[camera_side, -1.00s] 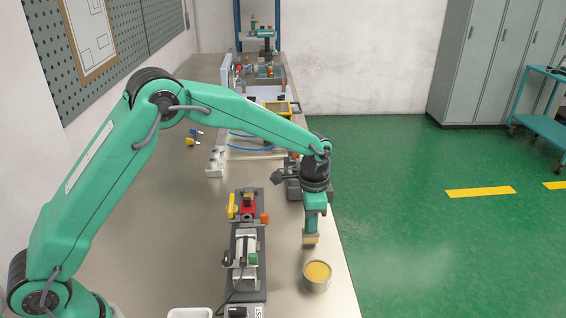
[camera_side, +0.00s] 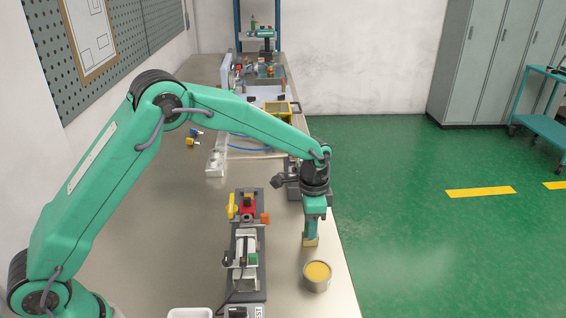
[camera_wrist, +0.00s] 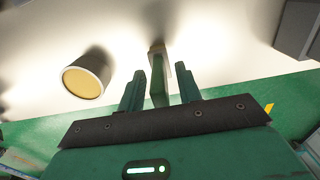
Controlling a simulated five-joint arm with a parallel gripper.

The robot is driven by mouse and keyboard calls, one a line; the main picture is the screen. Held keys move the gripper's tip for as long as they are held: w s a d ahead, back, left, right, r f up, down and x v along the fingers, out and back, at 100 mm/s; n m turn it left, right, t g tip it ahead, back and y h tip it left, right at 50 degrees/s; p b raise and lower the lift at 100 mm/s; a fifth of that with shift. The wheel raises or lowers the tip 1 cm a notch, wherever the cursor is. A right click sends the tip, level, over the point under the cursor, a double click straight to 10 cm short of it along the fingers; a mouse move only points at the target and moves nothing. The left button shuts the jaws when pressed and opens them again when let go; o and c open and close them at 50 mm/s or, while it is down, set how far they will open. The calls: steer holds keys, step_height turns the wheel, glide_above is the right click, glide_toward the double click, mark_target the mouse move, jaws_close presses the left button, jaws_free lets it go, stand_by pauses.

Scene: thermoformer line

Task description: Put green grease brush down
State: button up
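The green grease brush (camera_wrist: 159,92) stands between the two fingers of my gripper (camera_wrist: 160,84) in the wrist view, its tan bristle end pointing away from the gripper. A gap shows on each side of the brush, so the fingers are open around it and not clamped. In the side view my gripper (camera_side: 313,226) points down near the right edge of the bench. The brush's tan end (camera_side: 310,242) shows below it, at or very close to the bench top; exact contact is unclear. The fingers hide much of the handle there.
An open tin of yellow grease (camera_side: 317,275) stands just in front of the brush; it also shows in the wrist view (camera_wrist: 88,76). A fixture with red, yellow and orange parts (camera_side: 246,235) lies to the left. The bench edge is close on the right.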

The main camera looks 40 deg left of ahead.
steer(key=shift+r, duration=0.15)
step_height(320, 180, up, 12)
steer(key=shift+f, duration=0.1)
stand_by(0.5)
stand_by(0.5)
steer(key=s+a+r+n+t, duration=0.1)
steer(key=s+a+r+n, duration=0.1)
steer(key=s+a+r, duration=0.4)
steer(key=s+a+r+n+t, duration=0.25)
steer(key=s+r, duration=0.25)
steer(key=s, duration=0.3)
steer(key=s+a+f+n+t, duration=0.1)
steer(key=s+a+n, duration=0.1)
steer(key=s, duration=0.5)
steer(key=s+a+f+n+t, duration=0.1)
steer(key=s+a+n, duration=0.1)
steer(key=s, duration=0.6)
steer(key=shift+s+a+f, duration=0.25)
steer(key=shift+a+f, duration=0.15)
steer(key=shift+a, duration=0.25)
